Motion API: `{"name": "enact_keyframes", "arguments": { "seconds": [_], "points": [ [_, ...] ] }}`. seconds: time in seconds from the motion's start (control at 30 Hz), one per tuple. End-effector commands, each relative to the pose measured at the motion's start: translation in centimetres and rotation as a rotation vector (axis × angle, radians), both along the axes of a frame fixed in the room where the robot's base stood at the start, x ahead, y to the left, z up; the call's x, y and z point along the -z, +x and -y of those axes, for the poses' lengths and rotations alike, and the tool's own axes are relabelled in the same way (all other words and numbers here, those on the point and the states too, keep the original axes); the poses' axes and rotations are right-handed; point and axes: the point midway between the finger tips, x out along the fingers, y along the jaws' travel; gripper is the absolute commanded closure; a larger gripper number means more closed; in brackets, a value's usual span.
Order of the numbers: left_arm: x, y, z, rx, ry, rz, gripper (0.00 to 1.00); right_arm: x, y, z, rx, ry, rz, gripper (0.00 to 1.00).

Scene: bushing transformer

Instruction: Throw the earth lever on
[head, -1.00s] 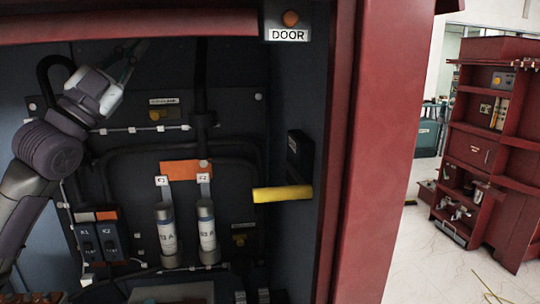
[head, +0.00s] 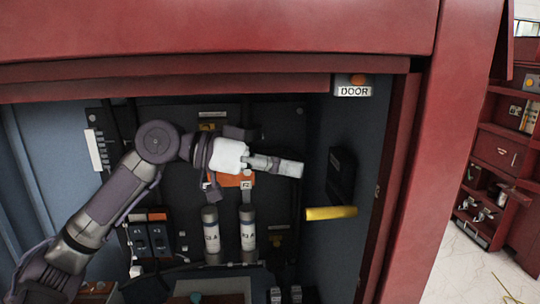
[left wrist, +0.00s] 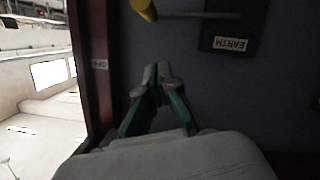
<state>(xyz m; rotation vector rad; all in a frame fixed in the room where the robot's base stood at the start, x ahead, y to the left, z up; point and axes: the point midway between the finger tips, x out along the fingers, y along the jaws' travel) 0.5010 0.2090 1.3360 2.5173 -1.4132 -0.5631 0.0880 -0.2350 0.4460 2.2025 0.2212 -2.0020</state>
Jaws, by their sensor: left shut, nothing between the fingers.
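The earth lever has a yellow handle (head: 330,212) that sticks out level from the right inner wall of the red cabinet. Its black mount (head: 341,175) is on that wall. In the left wrist view the handle's yellow end (left wrist: 146,8) shows at the top edge, with a thin rod running to a black plate marked EARTH (left wrist: 229,43), upside down. My left gripper (head: 300,169) is shut and empty, pointing right, left of and above the handle in the head view. Its fingertips (left wrist: 157,76) are apart from the lever. My right gripper is not in view.
Two grey cylinders (head: 211,236) (head: 247,234) stand below an orange block (head: 228,181) under my arm. Switches K1 and K2 (head: 150,238) are to the left. A DOOR label (head: 354,91) is on the frame above.

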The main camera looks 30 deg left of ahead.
Motion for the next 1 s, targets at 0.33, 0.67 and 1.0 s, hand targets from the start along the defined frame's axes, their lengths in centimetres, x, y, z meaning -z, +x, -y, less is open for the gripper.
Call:
{"name": "enact_keyframes", "arguments": {
  "seconds": [0.33, 0.67, 1.0],
  "points": [
    [3.0, 1.5, 4.3, -0.002, 0.001, -0.003, 1.0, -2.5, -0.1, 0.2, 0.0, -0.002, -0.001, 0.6],
    [4.7, 1.0, 4.6, -0.002, 0.0, 0.003, 1.0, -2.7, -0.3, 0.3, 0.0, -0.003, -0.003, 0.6],
    [4.9, 1.0, 4.6, -0.002, 0.003, 0.007, 1.0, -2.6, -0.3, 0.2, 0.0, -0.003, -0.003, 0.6]
  ]
}}
